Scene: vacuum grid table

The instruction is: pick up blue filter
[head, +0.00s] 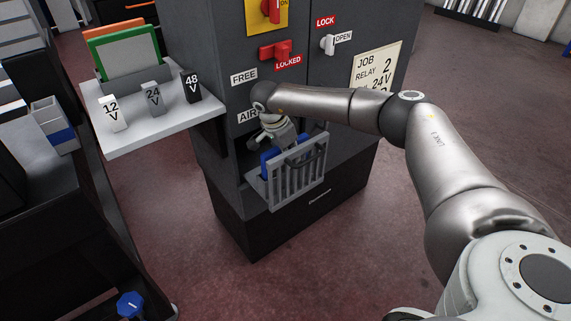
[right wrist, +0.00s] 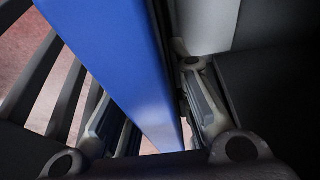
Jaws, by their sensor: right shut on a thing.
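The blue filter (head: 270,160) sits behind the open grey slatted flap (head: 300,174) low on the dark cabinet. My right arm reaches down to it from the right, and its gripper (head: 282,145) is at the opening. In the right wrist view the blue filter (right wrist: 125,65) is a broad blue slab between the two fingers of my right gripper (right wrist: 155,120), which is shut on it. Most of the filter is hidden in the head view by the flap and my gripper. My left gripper is not in view.
A white shelf (head: 150,125) left of the cabinet holds blocks marked 12V, 24V and 48V and a file rack with green and orange folders. Red switches (head: 275,50) and a lock handle (head: 328,44) are above the opening. A blue knob (head: 130,304) is at lower left.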

